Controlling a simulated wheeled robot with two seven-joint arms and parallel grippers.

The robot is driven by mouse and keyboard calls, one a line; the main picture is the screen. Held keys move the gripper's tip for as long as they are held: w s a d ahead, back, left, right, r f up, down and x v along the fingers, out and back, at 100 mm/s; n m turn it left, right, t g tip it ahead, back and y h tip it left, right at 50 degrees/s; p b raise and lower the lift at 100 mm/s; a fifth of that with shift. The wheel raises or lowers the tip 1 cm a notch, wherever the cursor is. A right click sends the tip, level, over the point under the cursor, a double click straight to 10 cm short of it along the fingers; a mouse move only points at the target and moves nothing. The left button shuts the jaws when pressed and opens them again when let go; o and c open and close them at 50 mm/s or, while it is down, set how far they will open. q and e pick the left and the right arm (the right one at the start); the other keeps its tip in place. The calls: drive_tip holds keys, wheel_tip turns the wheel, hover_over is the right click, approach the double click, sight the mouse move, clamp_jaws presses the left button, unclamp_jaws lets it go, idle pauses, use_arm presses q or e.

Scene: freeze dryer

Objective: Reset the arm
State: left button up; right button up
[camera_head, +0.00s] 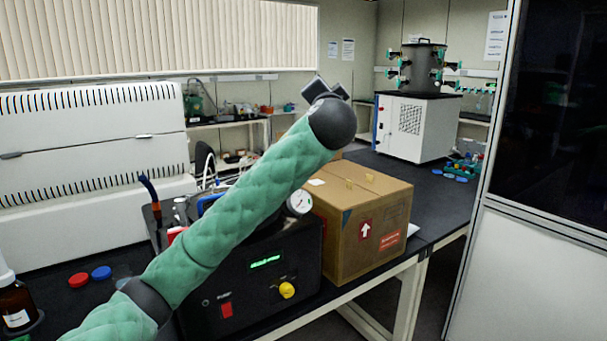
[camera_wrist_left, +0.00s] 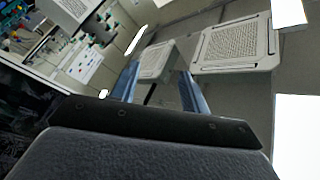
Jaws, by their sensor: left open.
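My left arm, in a green padded sleeve, rises from the lower left to the middle of the head view. Its dark wrist end and part of the left gripper (camera_head: 327,89) show above the cardboard box, with the fingers mostly hidden. In the left wrist view, the two blue fingers of the left gripper (camera_wrist_left: 156,82) stand apart with nothing between them. They point towards ceiling panels. The freeze dryer (camera_head: 414,125) stands at the back right, a white cabinet with a dark cylindrical chamber and green-handled valves on top. My right gripper is in neither view.
A cardboard box (camera_head: 365,235) stands on the dark bench beside a black device (camera_head: 255,285) with a green display and yellow knob. A brown bottle (camera_head: 16,303) is at the far left. A tall dark-glass cabinet (camera_head: 550,130) closes off the right side.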

use_arm(q)
drive_tip(key=s+a+f+n+g, duration=0.2)
drive_tip(key=s+a+f+g, duration=0.35)
drive_tip(key=f, duration=1.15)
drive_tip(key=s+a+f+n+g+h, duration=0.15)
drive_tip(key=s+a+f, duration=0.45)
drive_tip(key=s+f, duration=0.7)
drive_tip(key=s+a+f+n+g, duration=0.35)
drive_tip(key=a+f, duration=0.25)
drive_tip(key=f, duration=1.4)
drive_tip(key=s+a+f+g, duration=0.1)
drive_tip(key=s+f+g, duration=0.3)
drive_tip(key=s+f, duration=0.9)
drive_tip(key=s+a+f+g, duration=0.2)
drive_tip(key=s+f+g, duration=0.2)
drive_tip(key=s+f, duration=0.9)
drive_tip(key=s, duration=0.5)
drive_tip(key=shift+a+f+n+y, duration=0.15)
drive_tip(key=shift+a+n+y, duration=0.05)
drive_tip(key=shift+n+y, duration=0.2)
